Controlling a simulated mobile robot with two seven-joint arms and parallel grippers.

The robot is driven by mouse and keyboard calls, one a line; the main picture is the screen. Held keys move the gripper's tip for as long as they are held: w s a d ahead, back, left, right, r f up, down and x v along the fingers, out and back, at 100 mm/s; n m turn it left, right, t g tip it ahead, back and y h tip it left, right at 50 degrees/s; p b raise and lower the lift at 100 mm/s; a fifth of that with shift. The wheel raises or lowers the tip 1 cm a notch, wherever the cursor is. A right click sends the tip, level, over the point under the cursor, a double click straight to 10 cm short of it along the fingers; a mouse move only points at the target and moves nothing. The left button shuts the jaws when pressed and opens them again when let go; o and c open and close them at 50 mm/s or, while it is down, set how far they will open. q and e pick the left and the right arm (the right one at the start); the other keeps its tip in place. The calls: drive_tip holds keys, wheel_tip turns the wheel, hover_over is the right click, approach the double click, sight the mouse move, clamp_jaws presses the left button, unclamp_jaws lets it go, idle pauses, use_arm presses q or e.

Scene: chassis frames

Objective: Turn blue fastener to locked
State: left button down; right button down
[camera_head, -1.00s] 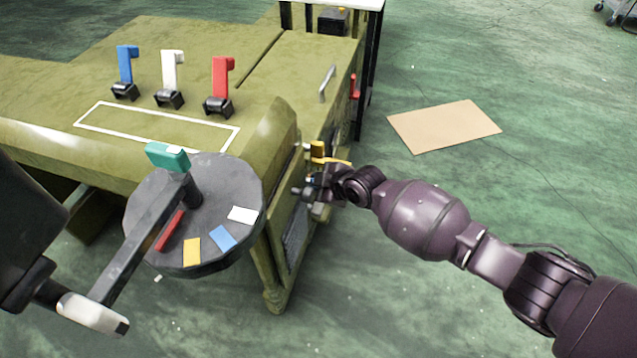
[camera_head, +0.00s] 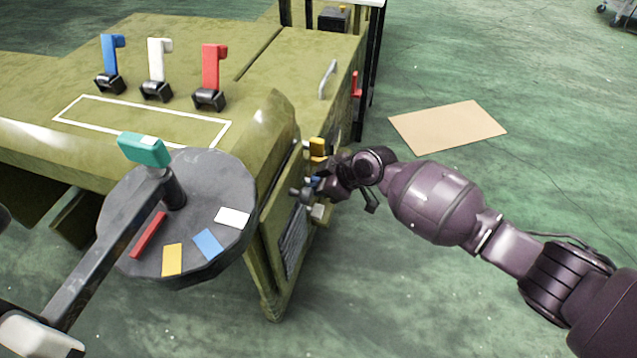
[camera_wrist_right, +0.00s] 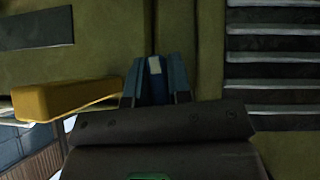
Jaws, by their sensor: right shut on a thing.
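The blue fastener (camera_head: 313,181) is on the side face of the olive chassis (camera_head: 255,65), mostly hidden by my gripper in the head view. In the right wrist view the blue fastener (camera_wrist_right: 156,82) sits between my fingers, upright in that picture, with a pale patch on its top. My right gripper (camera_wrist_right: 155,92) is shut on it, close against the panel. The right gripper (camera_head: 310,186) also shows at the side face in the head view. I cannot read any lock mark on the panel.
A yellow fastener (camera_head: 317,147) is just above the blue one; in the wrist view the yellow piece (camera_wrist_right: 65,98) lies close left of my fingers. Vent slats (camera_wrist_right: 272,70) are to the right. A round dial (camera_head: 215,180) with a long lever stands in front of the chassis.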

drive_tip(key=c, duration=1.1)
unclamp_jaws()
drive_tip(key=shift+d+r, duration=0.3)
drive_tip(key=shift+r, duration=0.1)
use_arm(q)
drive_tip(key=p, duration=0.2)
drive_tip(key=g+p, duration=0.1)
drive_tip(key=shift+d+r+m+g+p, duration=0.1)
drive_tip(key=shift+d+m+g+p, duration=0.2)
drive_tip(key=shift+m+p, duration=0.1)
use_arm(e)
drive_tip(key=v, duration=1)
drive_tip(key=shift+s+f, duration=0.1)
